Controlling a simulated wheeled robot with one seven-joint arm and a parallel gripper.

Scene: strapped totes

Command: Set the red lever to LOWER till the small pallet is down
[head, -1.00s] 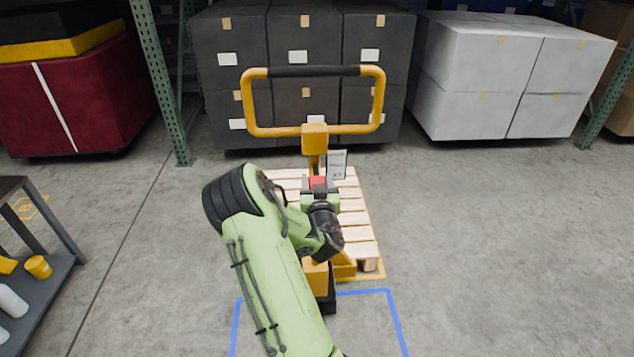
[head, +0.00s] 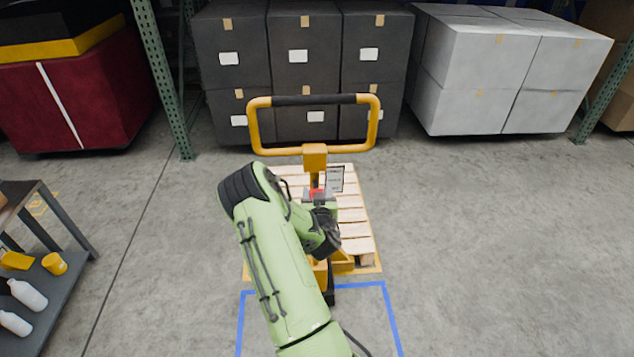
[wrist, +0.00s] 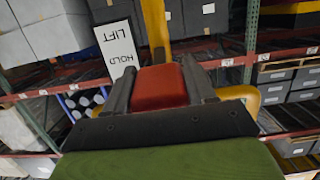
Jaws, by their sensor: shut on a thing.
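The red lever (wrist: 160,86) sits between the two fingers of my gripper (wrist: 162,92) in the wrist view, and the fingers are shut on it. In the head view the red lever (head: 317,192) shows as a small patch at my gripper (head: 319,196), below the yellow handle loop (head: 315,157). A white sign (wrist: 117,48) beside it shows the words LIFT and HOLD, upside down; any LOWER mark is not in view. The small wooden pallet (head: 354,216) lies behind the lift's yellow post. My arm hides part of it, and I cannot tell its height above the floor.
Blue tape (head: 392,320) marks the floor in front of the pallet. Dark stacked boxes (head: 303,60) and pale grey boxes (head: 515,75) stand behind. A shelf cart (head: 62,300) with bottles is at the left. The floor at the right is clear.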

